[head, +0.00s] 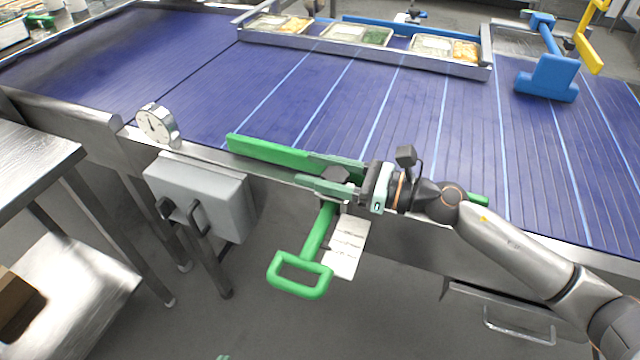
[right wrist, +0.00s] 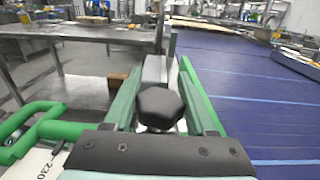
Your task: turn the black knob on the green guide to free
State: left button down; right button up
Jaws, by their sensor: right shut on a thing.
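The green guide (head: 268,150) is a long bar along the near edge of the blue belt, with a green loop handle (head: 300,275) hanging below it on the near side. The black knob (head: 337,174) sits at the guide's mount, at the belt's near edge. My right gripper (head: 335,176) comes in from the right and is shut on the knob. In the right wrist view the black knob (right wrist: 160,106) is between the two green fingers. A white label (head: 346,246) hangs beside the handle; part of a number shows in the wrist view.
The blue belt (head: 210,60) is clear around the guide. A rail (head: 370,58) with several food trays stands at the far side. A round dial (head: 157,124) and grey box (head: 198,198) are left of the guide. A blue fixture (head: 548,78) stands at the right.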

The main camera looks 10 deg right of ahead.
jog(key=shift+s+a+r+n+g+y+b, duration=0.1)
jog(key=shift+n+g+y+b, duration=0.35)
jog(key=shift+g+b, duration=0.3)
jog(key=o, duration=1.4)
jog(key=shift+c, duration=0.2)
